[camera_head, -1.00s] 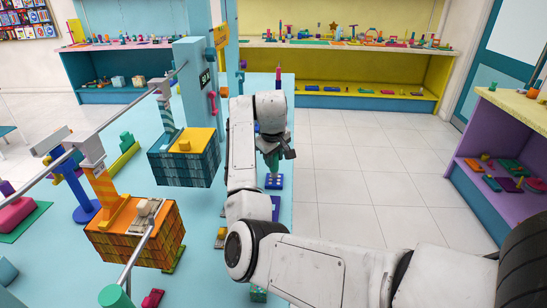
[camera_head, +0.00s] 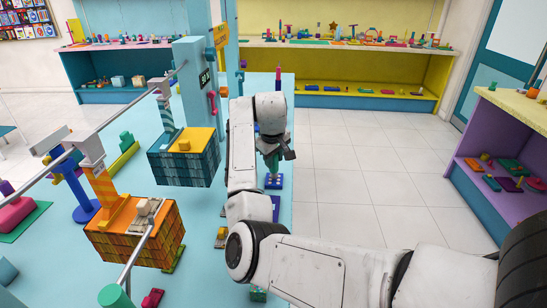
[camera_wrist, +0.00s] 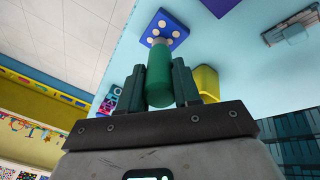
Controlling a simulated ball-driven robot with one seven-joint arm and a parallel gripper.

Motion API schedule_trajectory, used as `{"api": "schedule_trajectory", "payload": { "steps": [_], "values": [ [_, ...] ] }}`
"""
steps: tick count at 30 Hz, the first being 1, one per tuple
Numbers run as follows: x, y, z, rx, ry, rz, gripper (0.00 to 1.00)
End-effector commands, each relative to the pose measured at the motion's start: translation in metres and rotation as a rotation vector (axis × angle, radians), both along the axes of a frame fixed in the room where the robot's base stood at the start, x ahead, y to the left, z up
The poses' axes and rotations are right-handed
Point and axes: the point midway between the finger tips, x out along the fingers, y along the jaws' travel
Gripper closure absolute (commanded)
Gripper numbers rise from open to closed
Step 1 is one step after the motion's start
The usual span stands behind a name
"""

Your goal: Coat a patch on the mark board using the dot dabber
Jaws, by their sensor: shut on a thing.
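My gripper (camera_wrist: 157,85) is shut on a green cylinder (camera_wrist: 160,75), which looks like the dot dabber. Its narrower greyish end points at a blue board with several pale round patches (camera_wrist: 178,31), which looks like the mark board. In the wrist view that end overlaps the board's near edge; I cannot tell whether it touches. In the head view my gripper (camera_head: 276,154) is above the same blue board (camera_head: 281,183) on the light blue table. The dabber's lower end is over the board there, and my arm hides part of the area.
A dark blue pad (camera_head: 276,203) lies nearer on the table. A teal block with a yellow top (camera_head: 184,160) and an orange block (camera_head: 130,240) stand left of my arm. A yellow object (camera_wrist: 207,82) is beside my gripper. Open floor lies to the right.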

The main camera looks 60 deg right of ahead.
Motion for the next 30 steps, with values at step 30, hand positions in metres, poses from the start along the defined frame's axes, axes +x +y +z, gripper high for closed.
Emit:
{"api": "schedule_trajectory", "payload": {
  "steps": [30],
  "values": [
    [0.0,-0.0001,-0.0082,0.0,0.0,0.0,0.98]
  ]
}}
